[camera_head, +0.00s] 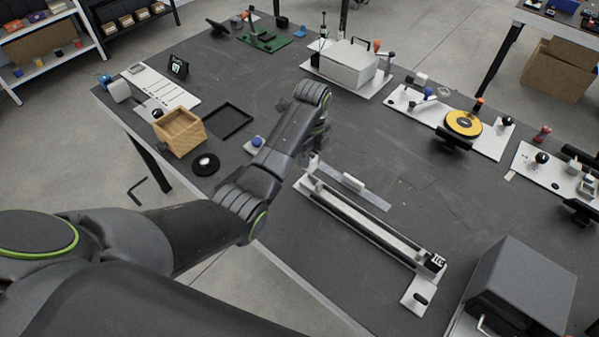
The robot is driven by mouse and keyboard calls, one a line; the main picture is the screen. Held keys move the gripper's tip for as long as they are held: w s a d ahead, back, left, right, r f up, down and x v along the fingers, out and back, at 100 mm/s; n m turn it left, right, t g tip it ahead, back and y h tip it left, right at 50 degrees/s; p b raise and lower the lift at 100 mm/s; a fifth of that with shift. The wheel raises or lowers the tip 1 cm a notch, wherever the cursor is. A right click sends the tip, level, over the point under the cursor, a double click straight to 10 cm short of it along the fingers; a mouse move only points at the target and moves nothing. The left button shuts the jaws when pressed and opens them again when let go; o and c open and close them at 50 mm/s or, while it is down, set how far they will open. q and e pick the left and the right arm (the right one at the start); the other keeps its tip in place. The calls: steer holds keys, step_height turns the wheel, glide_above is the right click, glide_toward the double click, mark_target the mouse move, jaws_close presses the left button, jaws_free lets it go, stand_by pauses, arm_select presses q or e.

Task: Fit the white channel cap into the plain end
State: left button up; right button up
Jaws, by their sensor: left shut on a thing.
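The channel (365,222) is a long pale rail with a dark slot, lying diagonally on the dark table. Its lower right end has a block with a black-and-white mark (435,262); its upper left end (306,183) is plain. My left gripper (314,156) is just above the plain end, largely hidden by my own wrist. It is shut on a small white piece, seemingly the white channel cap (313,162). Whether the cap touches the channel cannot be told. My right gripper is not in view.
A grey strip with a white block (353,182) lies beside the channel. A grey box-shaped machine (520,285) stands at lower right. A wooden box (180,131), a black frame (228,121) and a black ring (206,164) lie left. The table between channel and back fixtures is mostly clear.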

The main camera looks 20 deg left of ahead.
mark_target(311, 164)
arm_select(q)
steer(key=f, duration=0.3)
steer(key=shift+s+d, duration=0.1)
steer(key=shift+d, duration=0.15)
steer(key=shift+a+f, duration=0.15)
steer(key=shift+f, duration=2.25)
steer(key=o, duration=0.9)
steer(key=shift+o, duration=0.2)
step_height(311, 164, up, 12)
steer(key=shift+r, duration=0.1)
